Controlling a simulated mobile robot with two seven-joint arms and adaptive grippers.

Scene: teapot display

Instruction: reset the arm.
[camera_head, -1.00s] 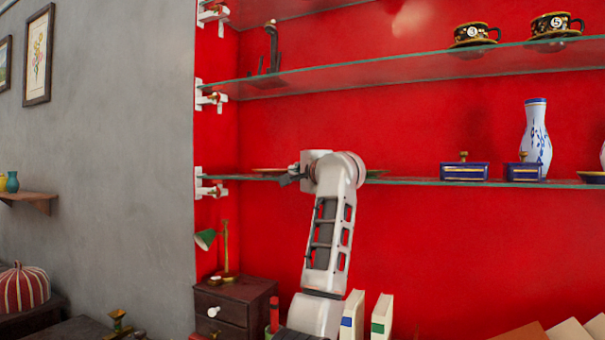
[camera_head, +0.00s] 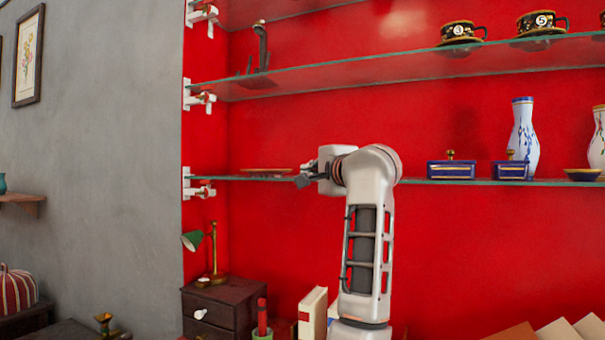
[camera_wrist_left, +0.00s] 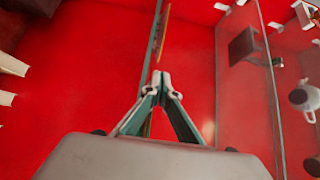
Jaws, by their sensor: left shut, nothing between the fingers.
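My left arm rises in the middle of the head view. My left gripper (camera_head: 304,181) points left, near the front edge of the lower glass shelf (camera_head: 415,182), and is partly hidden by the wrist. In the left wrist view my left gripper (camera_wrist_left: 160,80) is shut, with its fingertips together and nothing between them. Behind them the shelf edge runs up the picture; I cannot tell whether the fingers touch it. My right gripper is not in view.
A flat plate (camera_head: 266,170) lies on the lower shelf left of my wrist. Blue boxes (camera_head: 451,168) and a white-blue vase (camera_head: 523,139) stand to the right. Cups (camera_head: 461,33) stand on the upper shelf (camera_head: 330,73). Below are a dark drawer cabinet (camera_head: 221,307), a green lamp (camera_head: 193,240) and books (camera_head: 313,311).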

